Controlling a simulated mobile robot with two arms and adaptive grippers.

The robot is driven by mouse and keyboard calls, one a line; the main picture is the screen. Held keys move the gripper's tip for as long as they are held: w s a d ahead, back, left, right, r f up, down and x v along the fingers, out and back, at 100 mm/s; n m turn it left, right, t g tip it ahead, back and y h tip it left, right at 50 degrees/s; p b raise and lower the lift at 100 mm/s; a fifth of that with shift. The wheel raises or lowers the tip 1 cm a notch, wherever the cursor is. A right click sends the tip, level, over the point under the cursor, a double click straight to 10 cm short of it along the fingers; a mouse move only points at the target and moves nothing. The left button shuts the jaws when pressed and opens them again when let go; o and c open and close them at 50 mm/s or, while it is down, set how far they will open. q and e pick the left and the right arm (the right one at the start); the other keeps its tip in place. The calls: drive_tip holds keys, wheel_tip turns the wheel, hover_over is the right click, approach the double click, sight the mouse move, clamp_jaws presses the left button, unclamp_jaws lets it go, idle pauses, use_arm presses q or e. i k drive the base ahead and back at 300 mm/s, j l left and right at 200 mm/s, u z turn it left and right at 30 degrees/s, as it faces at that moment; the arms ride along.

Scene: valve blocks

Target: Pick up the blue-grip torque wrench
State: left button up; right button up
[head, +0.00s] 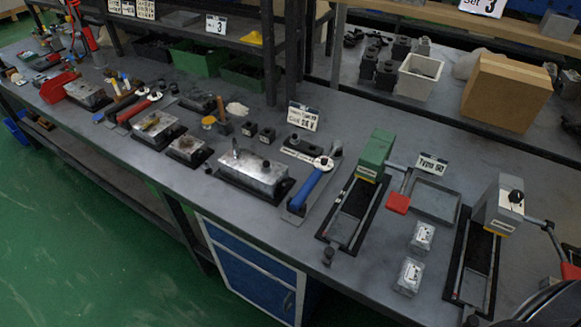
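The blue-grip torque wrench (308,187) lies near the middle of the workbench in the head view. Its blue grip points toward the front edge and its round pale head (323,163) points to the back. It rests on a narrow grey holder (296,213), between a metal valve block and a green-topped device. Another torque wrench with a red grip (133,111) lies farther left. Neither of my grippers can be made out. A dark shape at the bottom right corner may be part of my arm, but I cannot tell.
The metal valve block (254,172) stands just left of the wrench. The green-topped device (375,152) with a red-ended lever (398,203) stands to its right. Small clear boxes (410,275) and a grey device (498,205) are farther right. Bench (240,218) in front is mostly bare.

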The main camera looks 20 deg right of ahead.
sight(336, 147)
drive_tip(key=i+j+z, duration=0.1)
drive_tip(key=z, duration=0.3)
drive_tip(key=j+z, duration=0.25)
drive_tip(key=z, duration=0.15)
drive_tip(key=i, duration=0.05)
